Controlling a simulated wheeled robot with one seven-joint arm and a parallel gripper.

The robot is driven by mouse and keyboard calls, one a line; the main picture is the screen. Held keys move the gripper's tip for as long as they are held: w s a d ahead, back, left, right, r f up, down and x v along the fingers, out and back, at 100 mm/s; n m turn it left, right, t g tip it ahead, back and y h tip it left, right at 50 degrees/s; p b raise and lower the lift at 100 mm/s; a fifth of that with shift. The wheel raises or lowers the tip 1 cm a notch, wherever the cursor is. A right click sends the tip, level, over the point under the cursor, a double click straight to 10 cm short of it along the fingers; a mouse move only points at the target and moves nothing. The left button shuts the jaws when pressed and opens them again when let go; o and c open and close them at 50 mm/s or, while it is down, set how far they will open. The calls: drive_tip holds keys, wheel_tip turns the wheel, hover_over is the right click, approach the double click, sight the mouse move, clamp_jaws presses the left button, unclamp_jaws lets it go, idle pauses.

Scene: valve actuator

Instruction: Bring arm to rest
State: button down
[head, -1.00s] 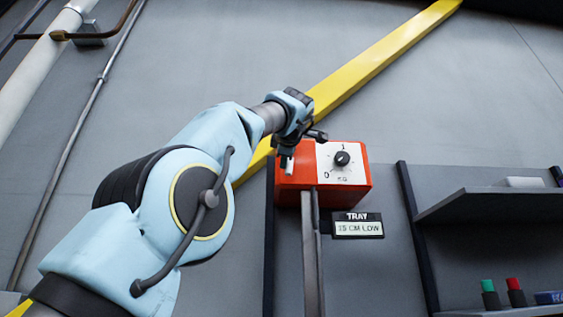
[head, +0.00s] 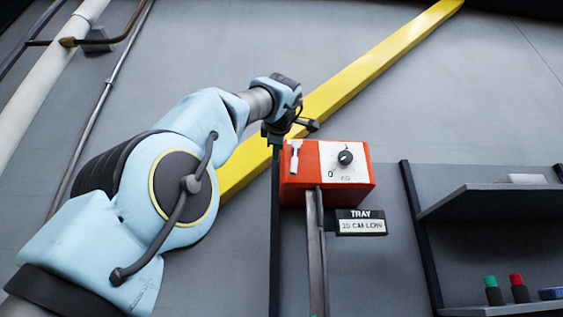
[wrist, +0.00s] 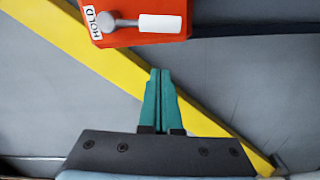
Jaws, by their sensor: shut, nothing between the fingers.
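My arm reaches up from the lower left in the head view. My gripper (wrist: 160,74) shows in the wrist view with its two teal fingers together and nothing between them. In the head view my wrist end is just left of and above the orange box, and the fingers are hard to make out there. The orange box (head: 362,191) has a white dial face with a black knob (head: 345,158) and a white-handled lever (head: 295,157).
A yellow diagonal beam (head: 375,65) crosses the grey wall behind my arm. A TRAY sign (head: 360,222) reading "15 CM LOW" hangs below the box. Shelves (head: 490,197) stand at the right, with green and red capped items on the lower one. Pipes run at the upper left.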

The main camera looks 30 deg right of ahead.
drive_tip(key=b+v, duration=0.2)
drive_tip(key=v, duration=0.5)
drive_tip(key=shift+s+a, duration=0.15)
